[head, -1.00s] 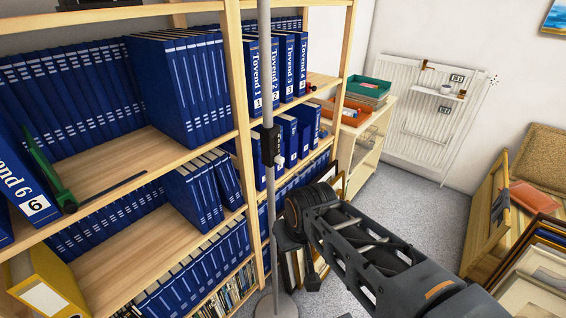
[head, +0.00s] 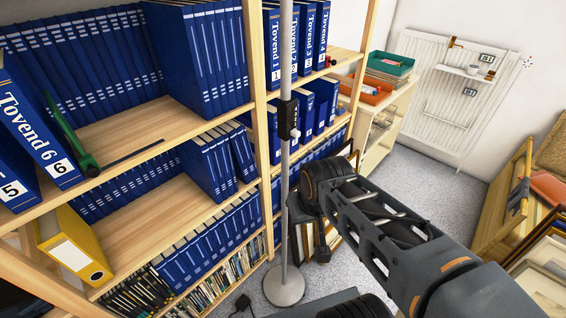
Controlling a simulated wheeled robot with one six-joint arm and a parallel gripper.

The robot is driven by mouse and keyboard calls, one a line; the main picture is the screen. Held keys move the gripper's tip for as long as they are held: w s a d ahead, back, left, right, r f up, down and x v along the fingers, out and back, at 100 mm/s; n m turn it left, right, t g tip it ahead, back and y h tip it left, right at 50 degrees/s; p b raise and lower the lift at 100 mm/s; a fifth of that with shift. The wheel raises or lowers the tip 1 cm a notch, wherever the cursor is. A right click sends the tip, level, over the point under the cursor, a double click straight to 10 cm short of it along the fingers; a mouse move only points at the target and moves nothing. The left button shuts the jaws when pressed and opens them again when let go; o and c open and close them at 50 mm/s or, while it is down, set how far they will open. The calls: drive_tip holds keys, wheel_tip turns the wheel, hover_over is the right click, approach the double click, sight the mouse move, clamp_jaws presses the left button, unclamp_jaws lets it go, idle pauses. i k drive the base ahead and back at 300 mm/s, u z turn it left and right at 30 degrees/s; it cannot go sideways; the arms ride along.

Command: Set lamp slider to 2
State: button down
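The lamp's thin grey pole (head: 285,210) stands upright on a round base (head: 284,286) in front of the shelves. A black slider housing (head: 288,119) sits on the pole, with small marks on its face and a small pale knob (head: 295,133) at its right side. The marks are too small to read. The lamp's head is above the picture. My arm reaches in from the lower right, its wrist right of the pole and below the housing. My gripper (head: 322,248) shows only as a dark part below the wrist, apart from the slider; its fingers cannot be made out.
Wooden shelves (head: 150,125) with blue binders stand close behind and left of the pole. A yellow binder (head: 75,245) is at lower left. A low shelf with trays (head: 388,65) and a white radiator (head: 450,90) are behind. Grey floor (head: 415,170) is open at centre right.

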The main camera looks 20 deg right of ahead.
sight(295, 133)
drive_tip(key=k, duration=0.9)
drive_tip(key=u, duration=0.4)
drive_tip(key=i, duration=0.4)
drive_tip(key=z, duration=0.2)
